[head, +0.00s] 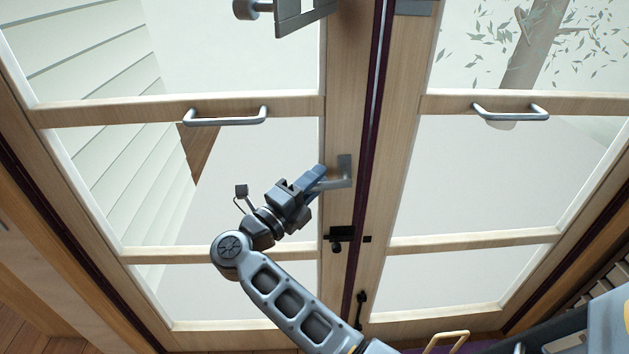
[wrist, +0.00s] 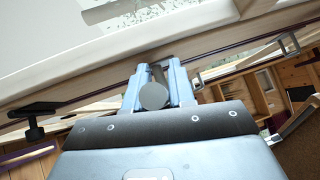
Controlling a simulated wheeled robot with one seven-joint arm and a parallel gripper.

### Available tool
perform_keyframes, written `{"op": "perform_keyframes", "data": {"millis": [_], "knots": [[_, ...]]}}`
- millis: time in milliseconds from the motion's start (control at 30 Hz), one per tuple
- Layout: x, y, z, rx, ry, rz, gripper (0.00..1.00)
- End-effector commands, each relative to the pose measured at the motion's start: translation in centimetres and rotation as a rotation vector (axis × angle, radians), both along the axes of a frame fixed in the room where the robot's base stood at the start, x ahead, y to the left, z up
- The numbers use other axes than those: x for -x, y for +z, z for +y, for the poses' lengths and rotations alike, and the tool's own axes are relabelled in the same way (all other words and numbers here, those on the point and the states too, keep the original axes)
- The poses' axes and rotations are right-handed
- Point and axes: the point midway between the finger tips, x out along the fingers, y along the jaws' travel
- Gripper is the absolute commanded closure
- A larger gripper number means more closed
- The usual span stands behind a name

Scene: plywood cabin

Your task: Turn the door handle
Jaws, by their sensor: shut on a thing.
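The door handle (head: 345,172) is a grey metal lever with a rectangular plate on the wooden stile of the left glazed door (head: 337,215). My gripper (head: 318,178) reaches it from the lower left and is shut on the lever. In the wrist view, the lever's round grey end (wrist: 154,95) sits between the two blue fingers of my gripper (wrist: 159,88). The lever's plate is not clear in the wrist view. The left door appears closed against the right door (head: 400,150).
A black latch (head: 340,234) sits on the stile below the handle; a dark latch also shows in the wrist view (wrist: 36,115). Metal pull bars cross the left door (head: 225,118) and right door (head: 511,112). A grey bracketed fitting (head: 300,14) is above.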

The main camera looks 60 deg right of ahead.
Motion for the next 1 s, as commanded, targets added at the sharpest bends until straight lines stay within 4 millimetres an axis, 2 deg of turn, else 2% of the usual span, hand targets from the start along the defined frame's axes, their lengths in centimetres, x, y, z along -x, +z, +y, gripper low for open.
{"op": "perform_keyframes", "data": {"millis": [433,700,1000], "knots": [[0.5,-2.8,-0.3,0.221,0.001,0.287,1.0],[1.0,-3.8,-0.7,0.341,0.002,0.442,1.0],[1.3,-4.3,-1.0,0.418,0.003,0.539,1.0]]}}
